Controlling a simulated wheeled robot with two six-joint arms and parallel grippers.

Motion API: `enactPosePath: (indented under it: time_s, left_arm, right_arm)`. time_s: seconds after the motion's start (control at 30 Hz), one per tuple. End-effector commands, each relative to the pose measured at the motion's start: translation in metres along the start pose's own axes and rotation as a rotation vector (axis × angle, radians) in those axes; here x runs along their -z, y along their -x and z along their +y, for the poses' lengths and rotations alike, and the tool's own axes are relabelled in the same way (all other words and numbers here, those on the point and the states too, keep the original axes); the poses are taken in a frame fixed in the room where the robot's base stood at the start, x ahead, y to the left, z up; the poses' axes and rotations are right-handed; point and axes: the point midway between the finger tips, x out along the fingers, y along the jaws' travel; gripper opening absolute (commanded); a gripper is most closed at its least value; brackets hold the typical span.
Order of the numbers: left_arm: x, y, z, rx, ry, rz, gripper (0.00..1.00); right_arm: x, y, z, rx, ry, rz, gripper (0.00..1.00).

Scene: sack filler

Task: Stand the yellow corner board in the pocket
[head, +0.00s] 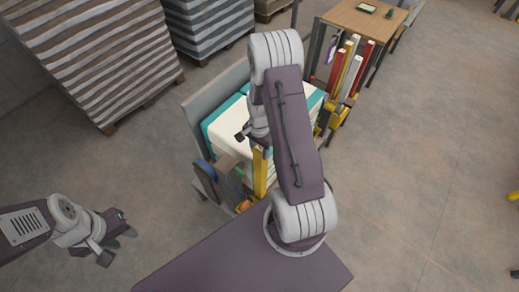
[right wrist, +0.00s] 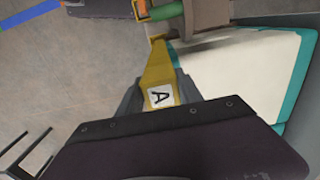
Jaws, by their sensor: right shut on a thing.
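The yellow corner board (head: 260,172) is upright at the near end of a cart in the head view. In the right wrist view the board (right wrist: 158,70) carries a white label with the letter A and runs away from the jaws. My right gripper (right wrist: 158,100) is shut on it, with a dark finger on each side. In the head view my right arm hides part of that gripper. I cannot clearly make out the pocket or whether the board's lower end is in one. My left gripper (head: 118,243) is open and empty over bare floor at the left.
White and teal sacks (head: 232,132) lie on the cart beside the board. A rack of red, white and yellow boards (head: 348,72) stands behind, near a wooden table (head: 365,20). Striped pallet stacks (head: 95,55) fill the upper left. The floor at the right is mostly clear.

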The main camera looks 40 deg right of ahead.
Motion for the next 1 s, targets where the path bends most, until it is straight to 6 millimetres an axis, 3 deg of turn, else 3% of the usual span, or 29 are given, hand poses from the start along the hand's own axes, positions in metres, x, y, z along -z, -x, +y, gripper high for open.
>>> enactPosePath:
  time_s: [0.63, 0.87, 0.9, 1.0]
  left_arm:
    - [-0.002, -0.018, 0.000, 0.000, 0.000, 0.000, 0.36]
    - [-0.002, -0.017, 0.000, 0.000, 0.000, 0.000, 0.36]
    - [-0.002, -0.017, 0.000, 0.000, 0.000, 0.000, 0.36]
    - [-0.002, -0.017, 0.000, 0.000, 0.000, 0.000, 0.36]
  right_arm:
    - [0.000, -0.023, 0.000, 0.001, 0.000, 0.001, 0.00]
    - [0.000, -0.023, 0.000, 0.001, 0.000, 0.001, 0.00]
    - [0.000, -0.023, 0.000, 0.001, 0.000, 0.001, 0.45]
    - [0.000, -0.023, 0.000, 0.001, 0.000, 0.001, 0.68]
